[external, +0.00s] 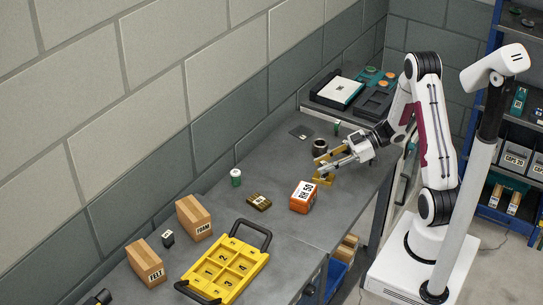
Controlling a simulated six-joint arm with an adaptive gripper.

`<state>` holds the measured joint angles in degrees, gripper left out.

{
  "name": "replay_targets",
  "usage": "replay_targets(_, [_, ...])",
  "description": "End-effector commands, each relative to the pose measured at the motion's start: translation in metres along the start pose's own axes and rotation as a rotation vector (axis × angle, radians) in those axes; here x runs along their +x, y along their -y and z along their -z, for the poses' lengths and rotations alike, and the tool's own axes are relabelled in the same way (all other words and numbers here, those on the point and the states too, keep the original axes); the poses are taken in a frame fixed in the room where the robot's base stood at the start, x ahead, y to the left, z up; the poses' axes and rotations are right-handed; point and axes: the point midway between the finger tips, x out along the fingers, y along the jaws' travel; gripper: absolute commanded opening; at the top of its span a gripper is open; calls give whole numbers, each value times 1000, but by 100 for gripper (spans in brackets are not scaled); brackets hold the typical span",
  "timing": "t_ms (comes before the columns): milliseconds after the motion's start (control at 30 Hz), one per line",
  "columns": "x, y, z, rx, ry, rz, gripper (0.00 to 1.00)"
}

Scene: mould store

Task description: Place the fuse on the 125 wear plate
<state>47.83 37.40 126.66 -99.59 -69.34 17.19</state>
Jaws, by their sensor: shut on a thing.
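My gripper (325,168) is at the right part of the grey bench, pointing left and down. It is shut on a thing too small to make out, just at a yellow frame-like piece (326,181). I cannot tell whether the gripper touches the yellow piece or is only in front of it. A flat dark plate (301,132) lies on the bench farther back and to the left of the gripper. No 125 marking is readable, so I cannot tell which thing is the wear plate. I cannot pick out the fuse for certain.
A dark round pot (319,148) and a small green item (337,127) stand behind the gripper. An orange box (303,197), a brown block (259,202) and a green-white can (236,177) stand to its left. A yellow numbered tray (200,284) and cartons (194,218) are nearer.

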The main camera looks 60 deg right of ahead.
Motion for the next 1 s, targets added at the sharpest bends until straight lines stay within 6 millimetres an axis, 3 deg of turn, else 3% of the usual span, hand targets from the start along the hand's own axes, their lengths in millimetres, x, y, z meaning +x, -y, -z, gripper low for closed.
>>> replay_targets(567, [3, 0, -7, 0, 0, 0, 3])
replay_targets(600, [3, 0, -7, 0, 0, 0, 29])
replay_targets(667, [3, 0, -7, -1, 0, 0, 43])
replay_targets(1000, [3, 0, -7, 0, 0, 0, 43])
